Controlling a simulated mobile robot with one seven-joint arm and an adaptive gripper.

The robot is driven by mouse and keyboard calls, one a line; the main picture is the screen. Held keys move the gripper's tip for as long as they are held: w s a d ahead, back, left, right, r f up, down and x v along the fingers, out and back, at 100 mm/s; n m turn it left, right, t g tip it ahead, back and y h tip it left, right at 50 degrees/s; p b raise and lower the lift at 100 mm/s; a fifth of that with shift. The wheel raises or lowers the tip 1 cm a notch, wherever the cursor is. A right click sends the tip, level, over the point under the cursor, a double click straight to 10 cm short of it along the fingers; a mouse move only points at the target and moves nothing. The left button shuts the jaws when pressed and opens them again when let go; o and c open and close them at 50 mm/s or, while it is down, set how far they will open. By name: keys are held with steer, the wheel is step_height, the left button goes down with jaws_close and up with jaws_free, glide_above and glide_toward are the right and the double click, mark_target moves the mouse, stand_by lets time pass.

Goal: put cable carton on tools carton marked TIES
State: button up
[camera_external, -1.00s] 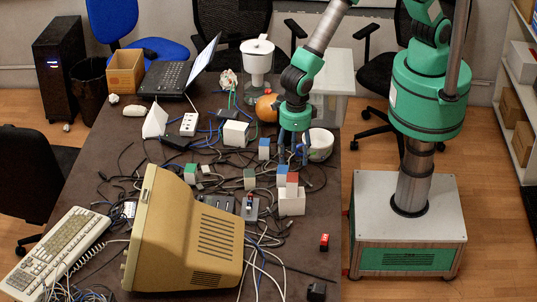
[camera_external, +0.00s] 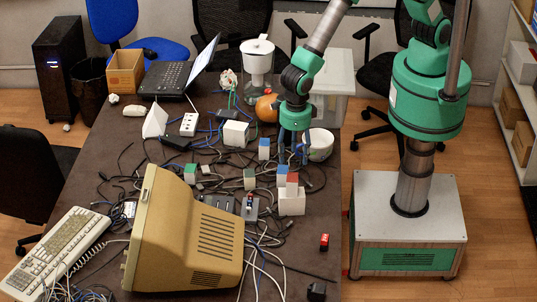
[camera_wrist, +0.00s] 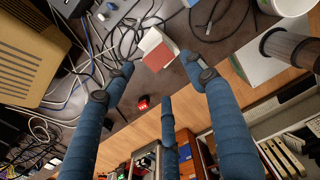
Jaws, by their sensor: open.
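Several small cartons stand on the dark table; their labels are too small to read, so I cannot tell which is the cable carton or the one marked TIES. A red-topped carton (camera_external: 292,179) and a blue-topped carton (camera_external: 281,173) are at a white box (camera_external: 291,203). Another blue-topped carton (camera_external: 264,146) and two green-topped cartons (camera_external: 190,173) (camera_external: 250,178) stand apart. My gripper (camera_external: 293,158) is open and empty, above the table's right side. In the wrist view, a red-and-white carton (camera_wrist: 160,54) lies beyond the spread fingers of my gripper (camera_wrist: 160,78).
Cables clutter the table (camera_external: 290,243). A white box (camera_external: 236,134) is farther back. A small red item (camera_external: 324,242) lies front right.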

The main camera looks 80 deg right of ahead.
steer(key=d+r+m+t+y, duration=0.1)
steer(key=d+r+m+t, duration=0.1)
steer(key=d+r+m, duration=2.1)
steer(key=s+d+r+m+t, duration=0.1)
steer(key=s+d+r+m, duration=0.1)
steer(key=s+d+r, duration=0.6)
steer(key=s+d+r+m+t, duration=0.1)
steer(key=d+r, duration=0.5)
steer(key=d, duration=0.7)
steer(key=s+d+r+m+t, duration=0.1)
steer(key=s+d+m, duration=0.8)
steer(key=s, duration=0.4)
steer(key=shift+r+m+h, duration=0.15)
steer(key=shift+m+h, duration=0.25)
steer(key=shift+m, duration=0.3)
step_height(320, 180, down, 9)
steer(key=b, duration=0.8)
steer(key=shift+r+b, duration=0.2)
steer(key=shift+b, duration=0.1)
